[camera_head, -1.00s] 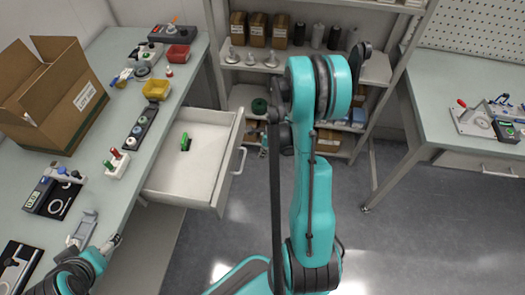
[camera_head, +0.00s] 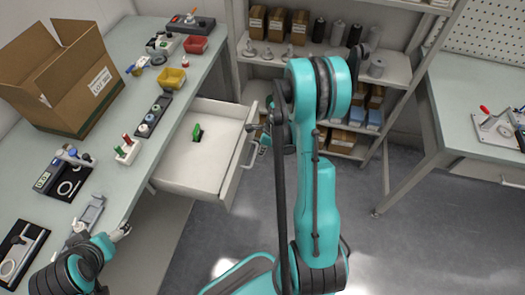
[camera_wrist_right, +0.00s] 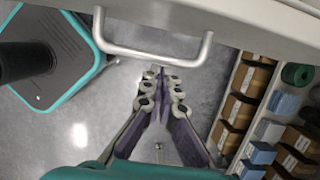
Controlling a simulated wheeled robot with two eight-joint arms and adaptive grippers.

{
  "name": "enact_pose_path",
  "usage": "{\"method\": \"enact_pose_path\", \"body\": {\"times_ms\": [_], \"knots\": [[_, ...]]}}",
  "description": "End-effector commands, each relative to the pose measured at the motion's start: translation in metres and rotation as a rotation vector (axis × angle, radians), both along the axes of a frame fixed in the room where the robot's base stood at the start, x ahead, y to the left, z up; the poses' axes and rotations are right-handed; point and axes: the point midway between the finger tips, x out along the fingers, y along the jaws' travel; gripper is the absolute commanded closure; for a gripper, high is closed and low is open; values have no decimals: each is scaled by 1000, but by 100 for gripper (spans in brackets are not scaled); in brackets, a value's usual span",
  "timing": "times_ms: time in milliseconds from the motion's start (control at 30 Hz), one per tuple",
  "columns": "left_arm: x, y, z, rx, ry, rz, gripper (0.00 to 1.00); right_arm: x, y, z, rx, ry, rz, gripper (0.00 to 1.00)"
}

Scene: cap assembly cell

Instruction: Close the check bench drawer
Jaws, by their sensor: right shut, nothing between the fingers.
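The check bench drawer (camera_head: 212,165) is pulled out from the bench's right side in the head view. Its silver handle (camera_head: 251,152) is on the outer front. In the right wrist view the handle (camera_wrist_right: 150,55) spans the top, below the pale drawer front (camera_wrist_right: 250,22). My right gripper (camera_head: 265,142) is beside the handle, mostly hidden behind my own arm. In the wrist view its shut, empty fingers (camera_wrist_right: 160,75) point towards the handle; I cannot tell whether they touch it. My left gripper (camera_head: 122,231) is over the bench's near edge; its fingers are too small to judge.
A green item (camera_head: 197,132) lies in the drawer. The bench (camera_head: 150,75) holds an open cardboard box (camera_head: 65,80), yellow bin (camera_head: 171,79) and several fixtures. A shelf rack (camera_head: 395,68) stands behind my right arm. Another bench (camera_head: 450,115) is at right. Grey floor lies between.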

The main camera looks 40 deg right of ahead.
Motion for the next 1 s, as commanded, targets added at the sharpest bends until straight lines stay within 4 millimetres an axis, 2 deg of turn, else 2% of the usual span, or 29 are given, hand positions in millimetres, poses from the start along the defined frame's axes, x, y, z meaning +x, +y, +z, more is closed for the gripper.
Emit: {"method": "enact_pose_path", "body": {"times_ms": [167, 367, 1000], "knots": [[0, 0, -2, 0, 0, 0, 25, 11, 9, 0, 0, -1, 4, 100], [0, 0, -6, 0, 0, 0, 25, 39, 34, -1, 0, 0, 6, 100], [0, 0, -16, 0, 0, 0, 25, 171, 146, 0, 0, -2, 5, 100]]}}
